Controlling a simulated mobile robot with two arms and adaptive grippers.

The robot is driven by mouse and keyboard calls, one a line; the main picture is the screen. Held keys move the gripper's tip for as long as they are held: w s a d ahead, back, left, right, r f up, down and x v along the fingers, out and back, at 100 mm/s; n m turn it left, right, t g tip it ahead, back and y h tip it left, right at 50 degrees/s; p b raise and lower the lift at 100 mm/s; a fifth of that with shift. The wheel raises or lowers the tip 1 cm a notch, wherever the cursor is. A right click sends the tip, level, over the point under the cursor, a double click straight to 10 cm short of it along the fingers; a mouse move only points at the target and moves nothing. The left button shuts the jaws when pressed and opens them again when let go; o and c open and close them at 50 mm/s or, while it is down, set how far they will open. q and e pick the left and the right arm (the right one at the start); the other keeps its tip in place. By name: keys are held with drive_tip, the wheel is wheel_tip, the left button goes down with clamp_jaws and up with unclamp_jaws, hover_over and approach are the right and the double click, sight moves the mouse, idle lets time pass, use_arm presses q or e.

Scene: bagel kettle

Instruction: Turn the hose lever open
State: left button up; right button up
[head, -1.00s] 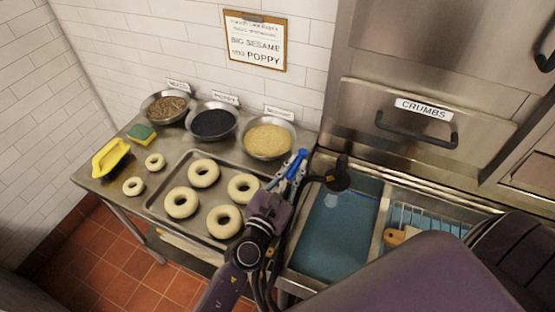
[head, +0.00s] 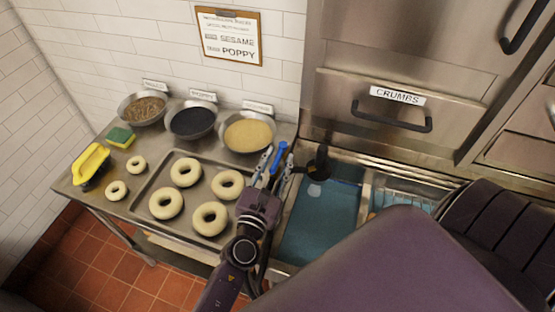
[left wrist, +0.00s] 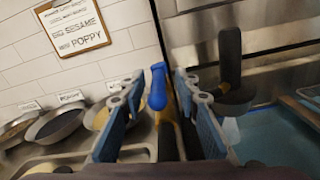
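The hose lever (head: 280,154) is a bright blue handle that stands up at the right end of the steel table, left of the sink. In the left wrist view the blue lever (left wrist: 158,88) rises between my two fingers, with a yellowish part behind it. My left gripper (head: 275,165) is open around the lever, one finger on each side. In the left wrist view gaps show between the lever and the fingers of the gripper (left wrist: 160,95). The lever's lower end is hidden by the gripper. My right gripper is not in view.
A black spray head (head: 318,165) stands right of the lever by the blue sink basin (head: 318,222). A tray (head: 150,188) of bagels lies on the left. Bowls of seeds, including sesame (head: 248,133), stand behind it. A CRUMBS drawer (head: 400,125) is at the back right.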

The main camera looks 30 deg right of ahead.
use_arm(q)
drive_tip(key=shift+a, duration=0.1)
drive_tip(key=v, duration=1.2)
idle(0.4)
